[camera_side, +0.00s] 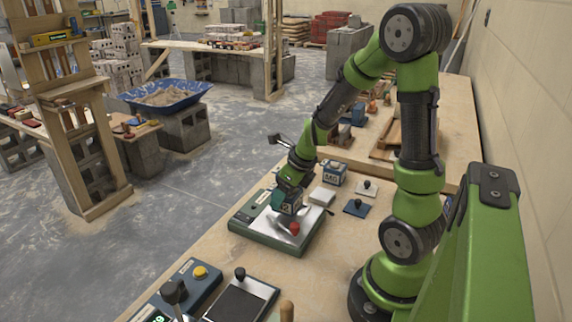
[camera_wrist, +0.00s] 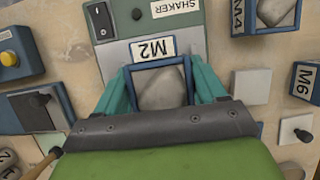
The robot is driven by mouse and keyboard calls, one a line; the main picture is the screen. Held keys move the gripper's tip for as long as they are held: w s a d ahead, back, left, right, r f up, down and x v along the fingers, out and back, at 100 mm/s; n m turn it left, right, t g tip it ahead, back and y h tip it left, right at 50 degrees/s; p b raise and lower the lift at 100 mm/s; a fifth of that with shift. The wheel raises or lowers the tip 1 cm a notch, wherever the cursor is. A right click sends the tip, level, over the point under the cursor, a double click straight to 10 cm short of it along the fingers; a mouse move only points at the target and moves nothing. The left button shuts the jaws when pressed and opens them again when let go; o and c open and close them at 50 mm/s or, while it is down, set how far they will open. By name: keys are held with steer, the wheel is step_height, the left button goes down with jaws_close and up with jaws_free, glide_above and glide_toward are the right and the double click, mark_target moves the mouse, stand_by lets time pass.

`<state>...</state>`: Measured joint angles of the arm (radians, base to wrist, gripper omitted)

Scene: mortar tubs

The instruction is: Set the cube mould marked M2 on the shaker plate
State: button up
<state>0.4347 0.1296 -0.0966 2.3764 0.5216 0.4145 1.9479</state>
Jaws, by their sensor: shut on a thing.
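The cube mould M2 is a blue-walled box with a grey fill and a white M2 label; it sits between my fingers in the wrist view (camera_wrist: 160,88) and shows small and partly covered in the side view (camera_side: 291,208). My gripper (camera_side: 287,199) has teal fingers, shut on two opposite sides of the mould. The shaker is a green-grey base with a pale metal plate (camera_side: 268,230); its SHAKER label shows in the wrist view (camera_wrist: 176,8). The mould is over the plate. I cannot tell whether its underside touches the plate.
A red knob (camera_side: 294,229) stands at the plate's near side. Mould M4 (camera_wrist: 275,14) and mould M6 (camera_wrist: 304,82) are to the right in the wrist view. A box with a yellow button (camera_side: 200,272) and a flat-topped device (camera_side: 241,301) stand in front.

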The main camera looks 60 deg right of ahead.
steer(key=shift+f, duration=0.8)
steer(key=shift+f, duration=0.1)
steer(key=o, duration=1.2)
